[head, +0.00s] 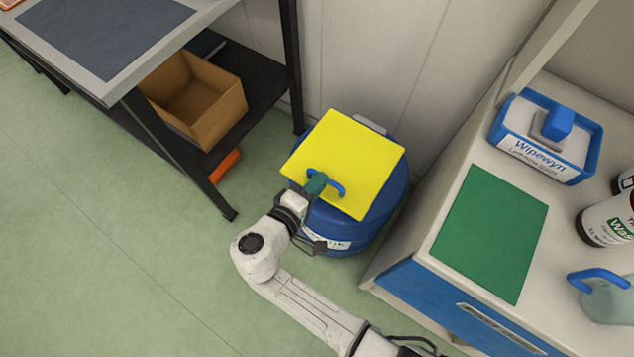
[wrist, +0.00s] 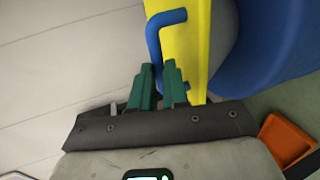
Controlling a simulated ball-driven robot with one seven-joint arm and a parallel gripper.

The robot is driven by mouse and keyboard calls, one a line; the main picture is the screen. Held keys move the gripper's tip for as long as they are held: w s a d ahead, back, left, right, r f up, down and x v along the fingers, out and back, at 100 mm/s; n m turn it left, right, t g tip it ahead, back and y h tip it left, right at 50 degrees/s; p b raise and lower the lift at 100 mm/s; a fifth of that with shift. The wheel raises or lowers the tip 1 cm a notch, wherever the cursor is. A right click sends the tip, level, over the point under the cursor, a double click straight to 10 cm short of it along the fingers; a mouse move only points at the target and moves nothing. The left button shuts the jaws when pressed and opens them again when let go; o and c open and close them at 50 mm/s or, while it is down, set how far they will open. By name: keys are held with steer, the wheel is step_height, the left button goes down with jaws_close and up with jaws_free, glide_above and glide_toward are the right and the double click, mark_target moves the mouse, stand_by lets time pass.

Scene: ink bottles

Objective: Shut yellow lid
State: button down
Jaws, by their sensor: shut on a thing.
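The yellow lid (head: 350,155) is a square plate over the top of a blue drum (head: 382,222), with a grey hinge-like piece at its back edge. In the wrist view the lid (wrist: 190,35) shows as a narrow, steep yellow strip beside the blue drum (wrist: 275,45). I cannot tell exactly how far the lid is tilted. A blue bar handle (head: 334,186) sits at its front left part and also shows in the wrist view (wrist: 154,38). My gripper (head: 317,184) is shut on this handle; its green fingertips (wrist: 160,70) hide the gripped part.
A counter with a green mat (head: 490,232), a wipes box (head: 548,138) and bottles (head: 610,220) stands close on the right. A dark-legged bench with a cardboard box (head: 225,112) is at the left. An orange tray (head: 226,166) lies under it. The green floor at lower left is clear.

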steer(key=shift+s+f, duration=0.15)
steer(key=shift+f, duration=0.4)
steer(key=c, duration=1.1)
jaws_free()
steer(key=v, duration=1.1)
steer(key=shift+r, duration=0.25)
